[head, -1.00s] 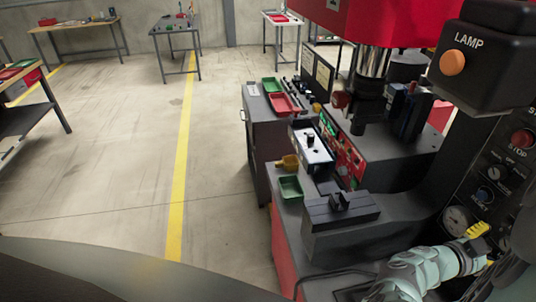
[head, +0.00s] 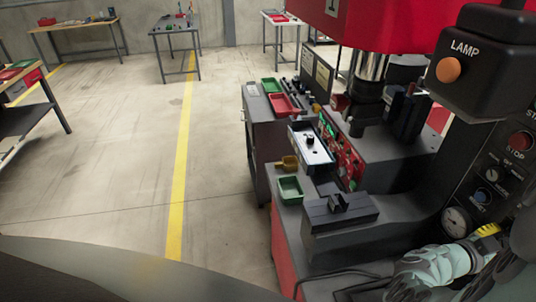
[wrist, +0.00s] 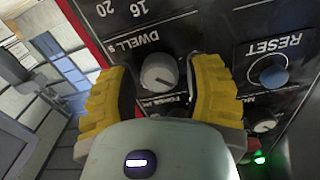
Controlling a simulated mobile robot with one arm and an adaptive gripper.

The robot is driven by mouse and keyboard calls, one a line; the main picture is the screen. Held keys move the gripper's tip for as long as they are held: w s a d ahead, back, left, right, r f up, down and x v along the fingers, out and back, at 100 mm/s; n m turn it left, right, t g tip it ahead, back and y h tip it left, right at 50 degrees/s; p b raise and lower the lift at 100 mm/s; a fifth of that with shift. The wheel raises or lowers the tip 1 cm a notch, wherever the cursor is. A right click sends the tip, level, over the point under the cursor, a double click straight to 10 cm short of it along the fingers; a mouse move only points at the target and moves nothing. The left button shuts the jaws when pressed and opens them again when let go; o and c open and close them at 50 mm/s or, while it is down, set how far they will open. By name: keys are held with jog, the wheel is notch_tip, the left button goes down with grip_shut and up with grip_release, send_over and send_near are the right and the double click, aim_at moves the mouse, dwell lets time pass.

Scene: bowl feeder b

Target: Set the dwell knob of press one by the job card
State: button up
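The dwell knob (wrist: 160,72) is a round pale grey knob on a dark panel, under the label "DWELL s". Scale numbers 16 and 20 show beside it; its exact setting is hard to read. My gripper (wrist: 158,68) has its two yellow fingers spread, one on each side of the knob with gaps visible. In the head view my gripper (head: 488,230) is at the lower right against the dark control panel (head: 484,170), and hides the dwell knob. A pale sheet (head: 322,74) stands behind the bench; I cannot tell whether it is the job card.
A blue reset button (wrist: 273,73) is right of the knob, with a smaller knob (wrist: 262,122) below it. A red stop button (head: 521,141), a gauge (head: 456,222) and the lamp box (head: 482,60) are close to my arm.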

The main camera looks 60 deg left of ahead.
grip_shut()
jog(key=shift+f+m+b, duration=0.1)
jog(key=shift+m+b, duration=0.3)
jog(key=shift+d+m+b, duration=0.15)
jog(key=shift+m+b, duration=3.85)
jog(key=shift+b, duration=0.1)
